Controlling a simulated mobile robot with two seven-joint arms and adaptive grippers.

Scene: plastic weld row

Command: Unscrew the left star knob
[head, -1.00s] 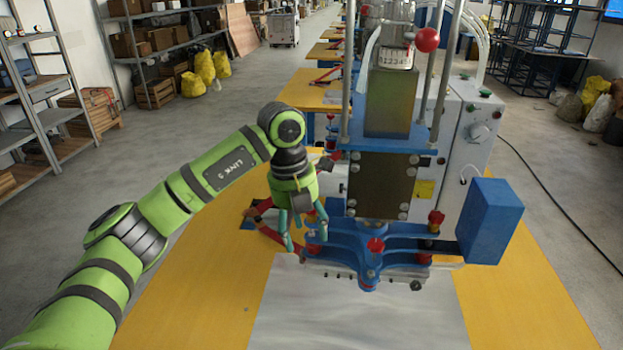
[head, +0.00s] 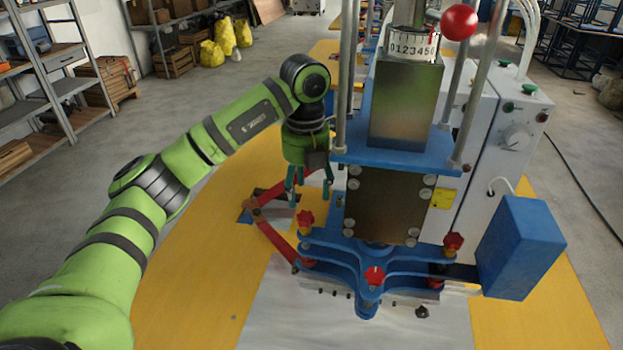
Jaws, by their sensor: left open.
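The left star knob (head: 305,222) is red and sits upright on the left end of the blue press frame (head: 345,248). A middle red star knob (head: 374,276) and a right one (head: 453,242) sit on the same frame. My left gripper (head: 308,190) points down with its teal fingers apart and empty. In the head view its fingertips show just above the left knob, with a gap between. I cannot tell the exact depth offset. My right gripper is not in view.
The steel press column (head: 385,205) and its blue plate (head: 400,157) stand close to the right of my left gripper. A red linkage (head: 270,232) lies to the left of the frame. A blue box (head: 520,247) juts out at right. The yellow table (head: 190,290) is clear at left.

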